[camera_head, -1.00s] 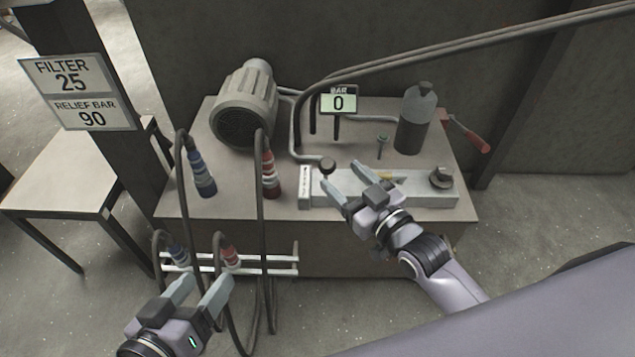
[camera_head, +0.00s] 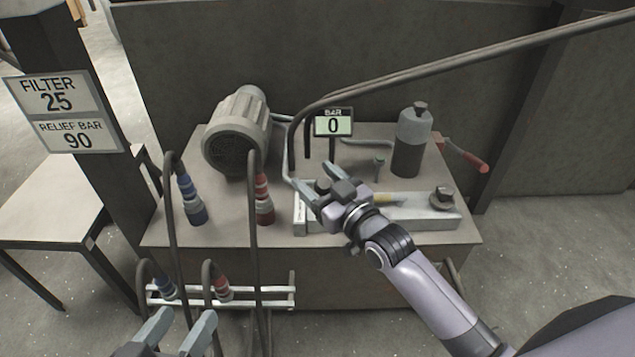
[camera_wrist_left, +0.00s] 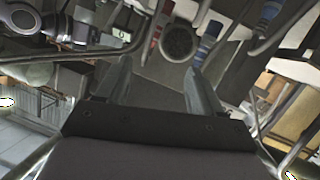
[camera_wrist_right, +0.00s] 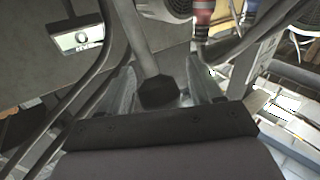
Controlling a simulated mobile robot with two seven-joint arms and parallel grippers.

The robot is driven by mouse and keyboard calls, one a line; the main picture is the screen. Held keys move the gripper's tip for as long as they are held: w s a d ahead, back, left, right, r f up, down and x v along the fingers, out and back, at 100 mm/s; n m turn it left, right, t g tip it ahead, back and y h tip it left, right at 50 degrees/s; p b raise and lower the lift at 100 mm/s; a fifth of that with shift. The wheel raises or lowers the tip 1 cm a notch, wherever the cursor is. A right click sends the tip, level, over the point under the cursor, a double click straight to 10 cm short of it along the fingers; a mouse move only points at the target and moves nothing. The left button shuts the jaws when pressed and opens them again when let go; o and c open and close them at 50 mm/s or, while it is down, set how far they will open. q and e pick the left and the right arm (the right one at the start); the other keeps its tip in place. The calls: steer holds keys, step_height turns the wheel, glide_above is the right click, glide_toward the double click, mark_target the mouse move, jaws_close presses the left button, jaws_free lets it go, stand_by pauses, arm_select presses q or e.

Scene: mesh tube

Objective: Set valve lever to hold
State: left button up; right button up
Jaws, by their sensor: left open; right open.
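The valve lever shows in the right wrist view as a grey rod (camera_wrist_right: 146,52) ending in a black knob (camera_wrist_right: 158,93). The knob sits between the fingers of my open right gripper (camera_wrist_right: 161,82); the fingers are not closed on it. In the head view my right gripper (camera_head: 315,180) is over the left end of the light grey valve block (camera_head: 425,213), largely hiding the lever. My left gripper (camera_head: 182,322) is open and empty at the bottom left of the head view, in front of the bench.
The bench (camera_head: 220,232) also carries a motor (camera_head: 237,135), a BAR display reading 0 (camera_head: 333,123), a grey bottle (camera_head: 411,140) and a red-handled lever (camera_head: 468,157). Blue (camera_head: 192,200) and red (camera_head: 263,200) hose couplings stand left of the block. A white rack (camera_head: 270,298) is at the front.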

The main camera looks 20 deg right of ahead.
jaws_close()
arm_select(q)
steer(key=shift+s+a+r+g+y+p, duration=0.2)
steer(key=shift+a+y+p, duration=0.3)
steer(key=shift+p, duration=1)
steer(key=shift+s+a+r+g+y+p, duration=0.25)
steer(key=shift+a+p, duration=0.4)
steer(key=shift+p, duration=0.85)
steer(key=shift+s+a+r+g+y+p, duration=0.1)
steer(key=shift+s+a+r+y+p, duration=0.3)
steer(key=shift+p, duration=1.1)
arm_select(e)
steer(key=w+d+r+m+g, duration=0.1)
steer(key=w+d+m+g, duration=0.1)
steer(key=w, duration=0.4)
steer(key=shift+w+g+h, duration=0.3)
steer(key=shift+w+g, duration=0.1)
steer(key=shift+g, duration=0.4)
arm_select(q)
steer(key=shift+w+a, duration=0.15)
steer(key=shift+a, duration=0.05)
